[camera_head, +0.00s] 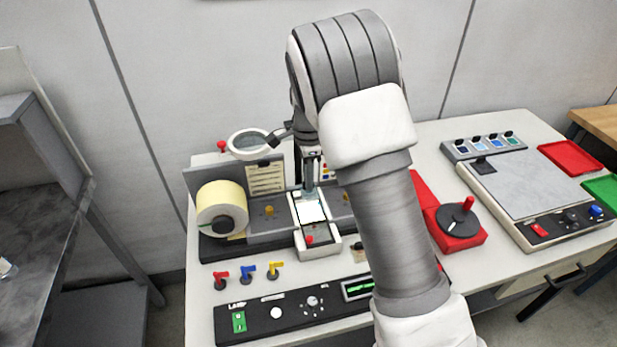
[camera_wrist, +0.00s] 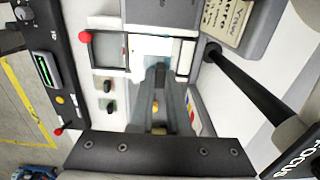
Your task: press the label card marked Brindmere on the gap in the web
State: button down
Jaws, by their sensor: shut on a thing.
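My gripper (camera_head: 309,188) points down over the lit white window of the rewinder's web table (camera_head: 318,250). In the wrist view its fingertips (camera_wrist: 160,74) are close together at the edge of a bright white patch. The gripper is shut on a thin pale piece, which I take for the label card (camera_wrist: 150,47). No print on it is legible, so I cannot confirm the name Brindmere. The gap in the web is not clearly distinguishable; glare and the fingers cover that area. I cannot tell whether the card touches the web.
A cream label roll (camera_head: 221,205) stands left of the window. A round magnifier (camera_head: 249,143) on an arm is close beside my gripper. Red, blue and yellow levers (camera_head: 247,273) and a black control panel (camera_head: 290,307) lie in front. A red crank unit (camera_head: 456,226) stands right.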

aim_at(308, 208)
jog(key=shift+f+b, duration=2.15)
jog(key=shift+f, duration=1.1)
jog(key=shift+f, duration=0.45)
jog(key=shift+r+p, duration=2.85)
jog(key=shift+r, duration=1.45)
